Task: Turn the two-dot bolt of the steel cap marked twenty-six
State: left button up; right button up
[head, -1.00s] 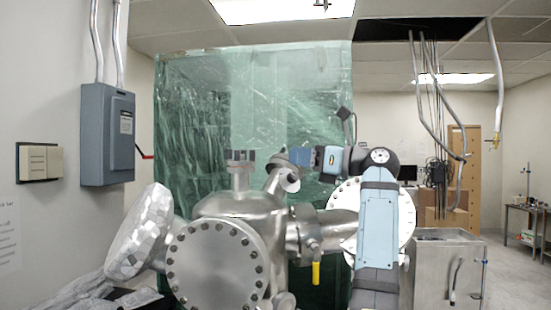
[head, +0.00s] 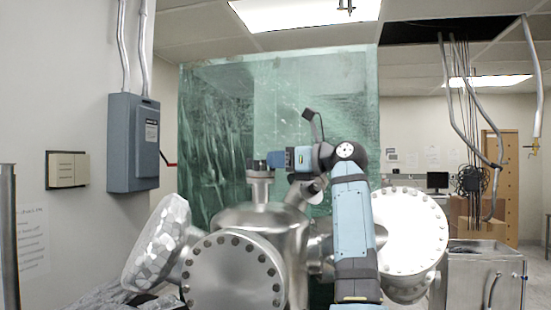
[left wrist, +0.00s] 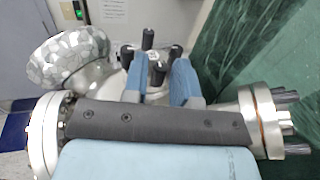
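A small steel cap with several dark upright bolts (head: 259,163) tops the port on the steel chamber (head: 257,218). My left gripper (head: 273,160) reaches it from the right. In the left wrist view, the two blue fingers (left wrist: 161,72) stand apart over the cap's near side. One dark bolt (left wrist: 158,73) shows between them, closer to the right finger; I cannot tell whether they touch it. Other dark bolts (left wrist: 148,38) stand beyond. The number and dot marks are too small to read. My right gripper is in neither view.
A large bolted flange (head: 236,272) faces forward, and a foil-covered port (head: 158,240) sticks out left. Another bolted flange (head: 412,235) is behind my arm on the right. Green translucent sheeting (head: 225,110) hangs behind. A grey electrical box (head: 133,143) is on the left wall.

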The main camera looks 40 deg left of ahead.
pick_arm(q)
jog(key=shift+a, duration=0.55)
jog(key=shift+s, duration=0.1)
grip_shut()
jog(key=shift+g, duration=0.3)
